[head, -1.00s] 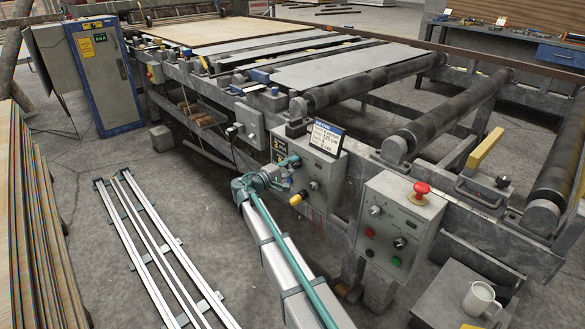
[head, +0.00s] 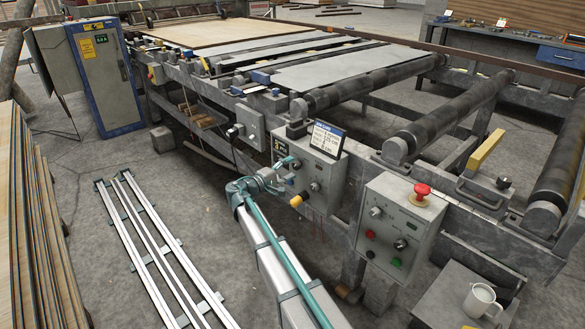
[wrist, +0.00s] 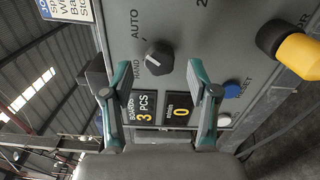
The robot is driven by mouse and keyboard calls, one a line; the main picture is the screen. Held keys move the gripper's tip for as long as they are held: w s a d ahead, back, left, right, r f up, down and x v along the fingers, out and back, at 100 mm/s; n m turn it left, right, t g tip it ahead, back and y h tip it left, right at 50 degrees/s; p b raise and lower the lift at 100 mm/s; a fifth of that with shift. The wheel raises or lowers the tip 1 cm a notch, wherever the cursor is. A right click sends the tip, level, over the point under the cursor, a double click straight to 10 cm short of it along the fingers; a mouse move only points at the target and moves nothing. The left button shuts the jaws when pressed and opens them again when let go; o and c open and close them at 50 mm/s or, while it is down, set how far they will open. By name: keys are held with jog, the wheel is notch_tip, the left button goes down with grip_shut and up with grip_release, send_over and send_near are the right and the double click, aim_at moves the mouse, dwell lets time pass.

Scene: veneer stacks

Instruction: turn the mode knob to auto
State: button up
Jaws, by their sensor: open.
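The mode knob (wrist: 158,54) is a black rotary knob on a grey panel in the wrist view. The labels AUTO and HAND stand beside it, and its white mark appears to point toward HAND. My gripper (wrist: 152,78) is open, with one teal finger at each side of the picture's middle. The knob lies ahead between the fingertips, and nothing is held. In the head view my gripper (head: 286,171) is close to the front of the grey control box (head: 326,171). The mode knob cannot be made out clearly there.
On the same panel are a "BOARDS 3 PCS" display (wrist: 143,108), a blue reset button (wrist: 232,88) and a yellow-capped knob (wrist: 297,52). A second box (head: 393,228) with a red emergency button (head: 422,190) stands right. Metal rails (head: 160,250) lie on the floor.

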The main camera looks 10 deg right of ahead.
jog(key=v, duration=0.9)
jog(key=shift+s+a, duration=0.25)
jog(key=shift+a, duration=0.05)
jog(key=s+d+f+m+g+y, duration=0.1)
jog(key=s+d+f+g+y, duration=0.15)
jog(key=s+f, duration=0.45)
jog(key=s+d+f+m+g+y, duration=0.1)
jog(key=s+d+f+g, duration=0.3)
jog(key=f, duration=0.6)
jog(key=s+d+f+m+g+y, duration=0.1)
jog(key=s+f+g+y, duration=0.15)
jog(key=s+f, duration=0.6)
jog(key=s+d+f+g+y, duration=0.1)
jog(key=s+f+g, duration=0.3)
jog(key=s, duration=0.7)
jog(key=s+d+f+m+g+y, duration=0.1)
jog(key=s+f+g+y, duration=0.1)
jog(key=s+f, duration=0.6)
jog(key=s+f+m+g+y, duration=0.3)
jog(key=s+g+y, duration=0.3)
jog(key=s, duration=2.3)
jog(key=w+r+t+p, duration=0.2)
jog(key=r+p, duration=0.5)
jog(key=p, duration=0.4)
jog(key=w+r+t+p, duration=0.2)
jog(key=r+p, duration=0.6)
jog(key=p, duration=0.4)
jog(key=shift+w+d+r+m+t, duration=0.35)
jog(key=shift+w+d, duration=0.1)
jog(key=shift+w, duration=0.35)
